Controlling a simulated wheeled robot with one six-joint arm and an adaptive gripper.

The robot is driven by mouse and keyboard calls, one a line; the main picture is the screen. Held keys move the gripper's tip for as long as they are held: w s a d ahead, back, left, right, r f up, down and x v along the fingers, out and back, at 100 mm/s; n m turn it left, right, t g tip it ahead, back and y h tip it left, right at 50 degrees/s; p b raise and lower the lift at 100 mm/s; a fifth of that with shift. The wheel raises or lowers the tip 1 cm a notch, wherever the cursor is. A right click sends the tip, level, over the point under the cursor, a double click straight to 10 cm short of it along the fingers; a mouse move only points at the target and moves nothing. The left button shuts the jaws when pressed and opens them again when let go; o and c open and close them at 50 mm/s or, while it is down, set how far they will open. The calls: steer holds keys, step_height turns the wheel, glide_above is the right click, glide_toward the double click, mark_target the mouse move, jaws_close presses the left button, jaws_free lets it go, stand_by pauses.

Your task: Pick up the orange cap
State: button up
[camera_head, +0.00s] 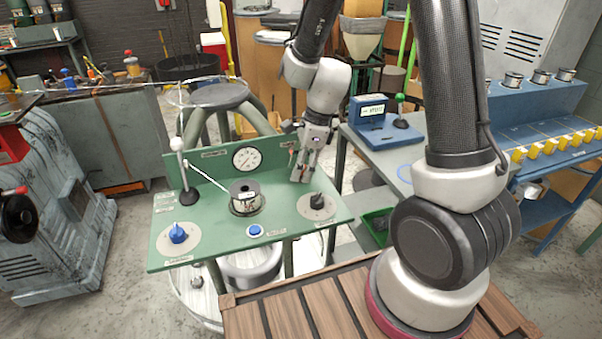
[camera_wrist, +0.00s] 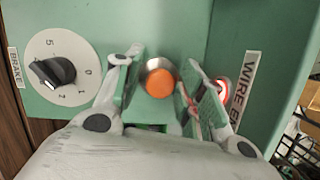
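The orange cap (camera_wrist: 160,83) shows in the wrist view as a round orange top with a metal rim around part of it, by the green panel. My gripper (camera_wrist: 165,70) is open, with one finger to the left of the cap and one to the right. A gap shows on the left; on the right the finger pad looks very close, and I cannot tell whether it touches. In the head view my gripper (camera_head: 304,170) points down at the right part of the green console (camera_head: 215,225). I cannot make out the cap there.
The black brake knob (camera_wrist: 52,72) on its dial is left of my gripper in the wrist view. A red lit ring (camera_wrist: 223,88) is close beside the right finger. The wire spool (camera_head: 246,197) and a white-knobbed lever (camera_head: 180,165) stand further left on the console.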

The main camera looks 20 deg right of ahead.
steer(key=c, duration=0.4)
